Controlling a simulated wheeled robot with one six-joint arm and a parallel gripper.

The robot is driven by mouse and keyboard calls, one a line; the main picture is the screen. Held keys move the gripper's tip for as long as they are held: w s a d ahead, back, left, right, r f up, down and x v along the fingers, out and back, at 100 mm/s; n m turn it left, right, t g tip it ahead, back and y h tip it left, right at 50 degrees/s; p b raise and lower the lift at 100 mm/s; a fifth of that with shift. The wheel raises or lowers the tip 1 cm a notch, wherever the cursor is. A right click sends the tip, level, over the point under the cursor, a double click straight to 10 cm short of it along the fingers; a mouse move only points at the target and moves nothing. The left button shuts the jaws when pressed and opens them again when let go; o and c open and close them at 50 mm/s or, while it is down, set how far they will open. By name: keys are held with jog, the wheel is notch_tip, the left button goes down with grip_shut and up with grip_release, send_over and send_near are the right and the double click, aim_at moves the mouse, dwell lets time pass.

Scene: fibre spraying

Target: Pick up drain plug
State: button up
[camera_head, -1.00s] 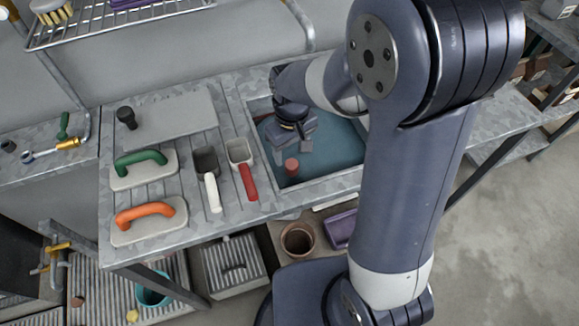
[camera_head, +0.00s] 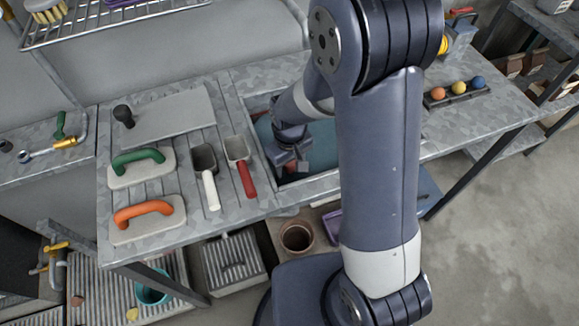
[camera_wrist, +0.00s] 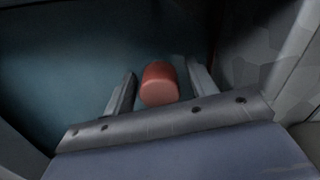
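The drain plug, a small red cylinder (camera_wrist: 159,84), is in the blue-floored basin (camera_head: 322,157) set into the workbench. In the wrist view the plug stands between the two fingers of my gripper (camera_wrist: 161,88), with a gap visible on each side near the tips. The fingers are open and do not appear to touch it.
Left of the basin are a red-handled scoop (camera_head: 242,165), a white-handled scoop (camera_head: 207,178), a green-handled float (camera_head: 140,166) and an orange-handled float (camera_head: 147,218). The basin's walls stand close around my gripper. A rack of coloured balls (camera_head: 458,92) is on the right.

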jog(key=c, duration=0.9)
jog(key=shift+c, duration=0.2)
notch_tip(320, 180, up, 10)
jog(key=shift+r, duration=0.1)
